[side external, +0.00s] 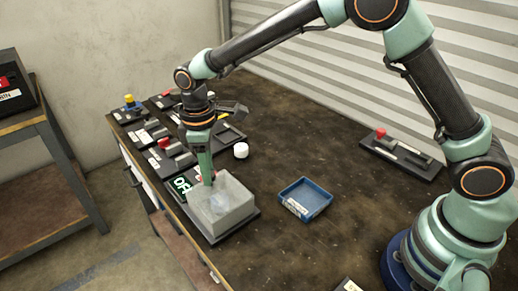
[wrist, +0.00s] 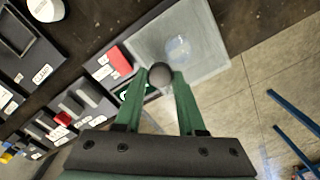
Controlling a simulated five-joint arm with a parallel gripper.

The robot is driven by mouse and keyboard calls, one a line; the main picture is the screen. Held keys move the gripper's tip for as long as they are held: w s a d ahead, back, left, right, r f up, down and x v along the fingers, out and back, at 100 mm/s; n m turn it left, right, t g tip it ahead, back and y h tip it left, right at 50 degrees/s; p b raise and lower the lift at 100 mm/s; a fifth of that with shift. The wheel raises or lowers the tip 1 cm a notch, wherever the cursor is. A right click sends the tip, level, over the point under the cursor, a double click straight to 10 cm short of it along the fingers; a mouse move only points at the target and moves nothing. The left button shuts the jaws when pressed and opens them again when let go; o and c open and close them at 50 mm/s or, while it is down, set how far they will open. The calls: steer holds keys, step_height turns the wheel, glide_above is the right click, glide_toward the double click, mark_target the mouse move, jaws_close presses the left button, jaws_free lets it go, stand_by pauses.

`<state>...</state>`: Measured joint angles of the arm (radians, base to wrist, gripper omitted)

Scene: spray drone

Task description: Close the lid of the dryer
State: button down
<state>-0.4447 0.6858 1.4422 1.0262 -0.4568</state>
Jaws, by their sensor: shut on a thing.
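The dryer (side external: 232,212) is a translucent pale box on a dark base at the table's front-left edge. Its clear walls (wrist: 203,62) also show in the wrist view, with a rounded clear shape inside. My gripper (side external: 208,181) points down at the box's left rear side. In the wrist view, my gripper's green fingers (wrist: 160,82) are shut on a dark round knob (wrist: 160,74) at the near edge of the box. The fingers partly hide that edge. I cannot tell the lid's exact angle.
A green OFF sign (side external: 181,185) is beside the dryer. Several dark switch panels (side external: 170,159) line the left edge. The table's middle is clear.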

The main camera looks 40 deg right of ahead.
steer(key=shift+w, duration=0.35)
steer(key=c, duration=0.5)
jaws_free()
steer(key=shift+s, duration=0.1)
steer(key=shift+r, duration=0.1)
step_height(320, 180, up, 12)
